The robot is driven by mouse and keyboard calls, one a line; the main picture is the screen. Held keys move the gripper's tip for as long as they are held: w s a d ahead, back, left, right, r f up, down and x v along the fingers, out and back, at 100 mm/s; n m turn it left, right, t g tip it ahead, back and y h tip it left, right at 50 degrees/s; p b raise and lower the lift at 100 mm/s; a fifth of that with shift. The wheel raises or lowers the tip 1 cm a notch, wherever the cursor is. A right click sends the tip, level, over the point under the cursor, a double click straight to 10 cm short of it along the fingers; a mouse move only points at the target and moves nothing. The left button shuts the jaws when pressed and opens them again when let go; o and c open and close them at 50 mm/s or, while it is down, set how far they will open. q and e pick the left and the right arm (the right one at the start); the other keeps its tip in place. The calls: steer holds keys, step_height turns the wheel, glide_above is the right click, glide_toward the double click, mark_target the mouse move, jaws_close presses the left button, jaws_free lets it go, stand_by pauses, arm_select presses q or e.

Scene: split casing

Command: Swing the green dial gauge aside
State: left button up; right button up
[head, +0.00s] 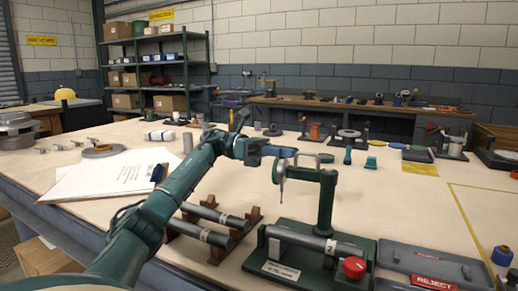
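The green dial gauge (327,195) stands at the right of centre on a green base. Its upright post carries an arm reaching left, with a thin grey probe (281,172) hanging from that arm's left end. A dark pipe marked 2 (308,239) lies on the base below, with a red knob (355,267) at its right end. My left gripper (290,152) reaches in from the left, close to the top of the gauge arm. Its fingertips are too small to tell open from shut, or touching from apart. My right gripper is not in view.
Two dark pipes (212,213) lie on wooden cradles left of the gauge. A grey reject tray (434,262) sits at its right. White papers (115,178) lie at the left. Small tools and stands are along the table's back. Bare tabletop shows right of the gauge.

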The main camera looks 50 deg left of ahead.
arm_select(q)
steer(key=p+v, duration=0.1)
steer(key=v, duration=0.9)
